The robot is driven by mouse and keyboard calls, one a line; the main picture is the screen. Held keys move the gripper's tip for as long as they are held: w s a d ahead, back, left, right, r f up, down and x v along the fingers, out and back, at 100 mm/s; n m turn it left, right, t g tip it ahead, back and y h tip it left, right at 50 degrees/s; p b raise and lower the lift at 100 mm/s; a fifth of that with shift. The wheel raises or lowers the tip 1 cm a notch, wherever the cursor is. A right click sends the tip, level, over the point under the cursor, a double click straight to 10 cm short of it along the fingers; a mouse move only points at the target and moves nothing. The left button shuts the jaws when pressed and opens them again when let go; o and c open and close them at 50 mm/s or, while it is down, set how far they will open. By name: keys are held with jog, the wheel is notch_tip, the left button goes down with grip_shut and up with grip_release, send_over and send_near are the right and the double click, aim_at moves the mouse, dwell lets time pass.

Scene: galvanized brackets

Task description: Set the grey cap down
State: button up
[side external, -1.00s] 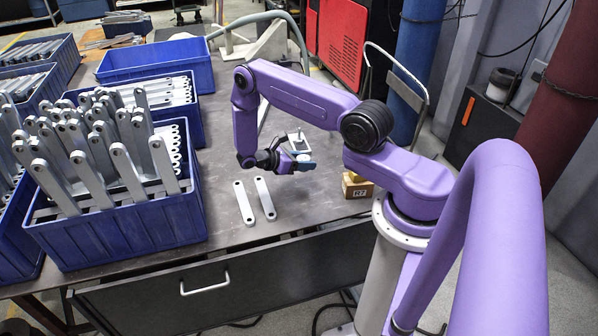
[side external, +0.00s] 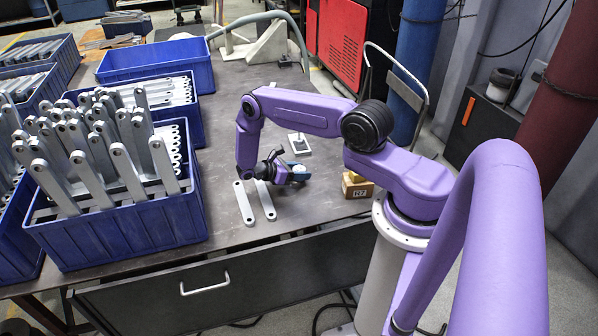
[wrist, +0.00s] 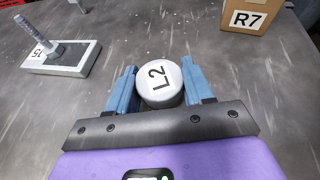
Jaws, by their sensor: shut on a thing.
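The grey cap (wrist: 160,84) is a short round piece with a pale top marked L2. In the wrist view it sits between the two blue fingers of my gripper (wrist: 159,70), which is shut on it. In the side view my gripper (side external: 297,174) is low over the table, right of two flat brackets. The cap is small and mostly hidden there by the fingers. I cannot tell whether its underside touches the table.
A pale plate with an upright bolt (wrist: 62,58) lies behind, also seen in the side view (side external: 299,143). A cardboard box marked R7 (side external: 357,186) stands right of my gripper. Two flat brackets (side external: 244,203) lie left. Blue crates of brackets (side external: 120,240) fill the left side.

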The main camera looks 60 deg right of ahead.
jog(key=shift+f, duration=0.1)
jog(key=o, duration=1.1)
jog(key=v, duration=0.7)
jog(key=shift+w+a+r, duration=0.15)
jog(key=shift+a+r, duration=0.1)
